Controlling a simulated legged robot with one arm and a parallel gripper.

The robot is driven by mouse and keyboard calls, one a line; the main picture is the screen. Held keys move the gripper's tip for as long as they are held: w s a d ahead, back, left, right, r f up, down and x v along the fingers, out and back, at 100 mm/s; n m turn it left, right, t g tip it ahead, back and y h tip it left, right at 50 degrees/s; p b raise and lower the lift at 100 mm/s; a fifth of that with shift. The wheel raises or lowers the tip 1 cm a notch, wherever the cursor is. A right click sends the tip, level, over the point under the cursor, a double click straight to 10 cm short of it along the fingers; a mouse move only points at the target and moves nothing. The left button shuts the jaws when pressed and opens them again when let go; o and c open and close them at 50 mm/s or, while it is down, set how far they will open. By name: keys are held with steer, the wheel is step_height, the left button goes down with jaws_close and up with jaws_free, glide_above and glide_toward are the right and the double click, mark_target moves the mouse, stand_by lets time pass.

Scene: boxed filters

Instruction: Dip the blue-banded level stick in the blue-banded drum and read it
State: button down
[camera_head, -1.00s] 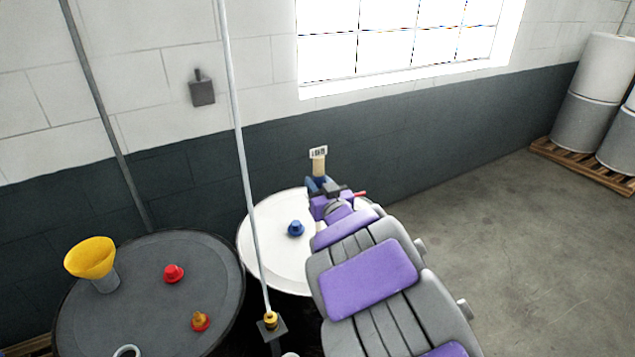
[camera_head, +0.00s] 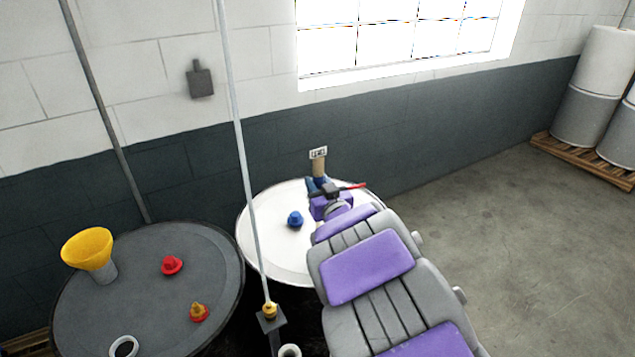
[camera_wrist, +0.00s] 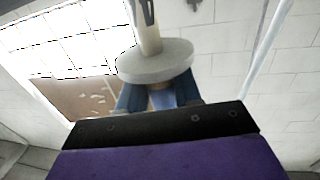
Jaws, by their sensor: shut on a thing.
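My gripper (camera_head: 318,184) is shut on a tan, stick-like piece (camera_head: 319,166) that rises from its blue fingers, above the far edge of the white drum top. A white tag with dark marks (camera_head: 318,152) tops it. In the wrist view, a pale disc and cream shaft (camera_wrist: 149,35) stand beyond the fingers (camera_wrist: 160,97), with light blue between them. I cannot tell whether that blue is the stick's band. The white-topped drum (camera_head: 268,240) carries a blue plug (camera_head: 295,219). My arm covers its right side, and no blue band shows on its wall.
Left is a dark drum (camera_head: 130,300) with red plugs (camera_head: 172,265) and a yellow funnel (camera_head: 88,248). A thin upright rod (camera_head: 243,160) with a brass fitting (camera_head: 269,310) crosses before the white drum. The wall is behind; open floor (camera_head: 500,240) lies right, with drums on a pallet (camera_head: 600,165).

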steer(key=b, duration=0.3)
glide_above(319, 225)
steer(key=shift+w+a+f, duration=0.1)
steer(key=shift+w+f, duration=0.05)
steer(key=shift+f, duration=0.7)
steer(key=shift+w+a+f, duration=0.1)
steer(key=shift+w+f, duration=0.05)
steer(key=shift+f, duration=0.75)
steer(key=shift+w+f, duration=0.15)
steer(key=shift+f, duration=0.7)
steer(key=shift+f+b, duration=1.65)
steer(key=shift+f, duration=2.35)
steer(key=shift+f+b, duration=0.35)
steer(key=shift+f, duration=0.35)
step_height(319, 225, down, 6)
steer(key=b, duration=0.2)
steer(key=shift+f, duration=0.25)
steer(key=shift+f+b, duration=0.1)
steer(key=shift+b, duration=0.2)
